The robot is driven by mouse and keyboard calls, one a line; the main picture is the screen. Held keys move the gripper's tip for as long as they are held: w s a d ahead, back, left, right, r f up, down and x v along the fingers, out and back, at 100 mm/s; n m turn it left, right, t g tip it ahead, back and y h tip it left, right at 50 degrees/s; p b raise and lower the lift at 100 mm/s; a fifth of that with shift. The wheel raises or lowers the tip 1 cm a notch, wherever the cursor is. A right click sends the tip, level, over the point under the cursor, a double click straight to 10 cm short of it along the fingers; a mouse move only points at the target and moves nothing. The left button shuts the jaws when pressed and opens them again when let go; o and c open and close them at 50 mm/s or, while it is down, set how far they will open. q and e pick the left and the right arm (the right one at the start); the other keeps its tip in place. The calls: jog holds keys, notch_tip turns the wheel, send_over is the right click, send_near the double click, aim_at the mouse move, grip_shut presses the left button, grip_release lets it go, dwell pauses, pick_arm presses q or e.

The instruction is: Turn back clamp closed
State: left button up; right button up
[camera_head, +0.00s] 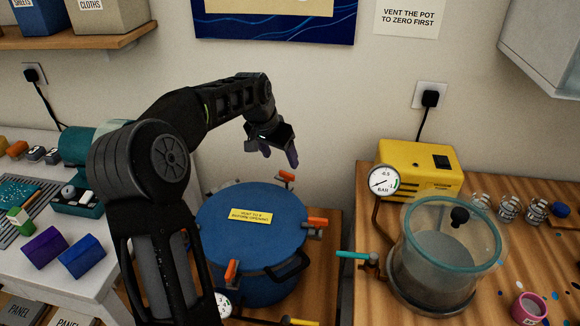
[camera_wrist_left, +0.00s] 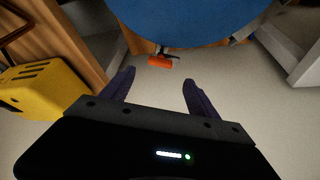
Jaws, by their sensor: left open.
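The blue pressure pot (camera_head: 255,255) stands on the wooden bench, its lid bearing a yellow label (camera_head: 251,216). The back clamp (camera_head: 287,176) has an orange handle at the lid's far edge; it also shows in the left wrist view (camera_wrist_left: 160,61). More orange-handled clamps sit at the right edge (camera_head: 317,222) and the front (camera_head: 231,271). My left gripper (camera_head: 279,154) is open and empty, above and behind the pot. In the wrist view its dark purple fingers (camera_wrist_left: 159,80) point toward the back clamp, apart from it. My right gripper is not in view.
A yellow vacuum pump (camera_head: 415,165) and a clear chamber (camera_head: 440,270) stand on the right bench. A gauge (camera_head: 384,180) sits beside the pump. The wall (camera_head: 330,110) is close behind the pot. My left arm hides part of the pot's left side.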

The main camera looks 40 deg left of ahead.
aim_at(287, 173)
pick_arm(q)
jog(key=shift+p+x, duration=0.75)
jog(key=shift+x, duration=3.25)
jog(key=c, duration=1.4)
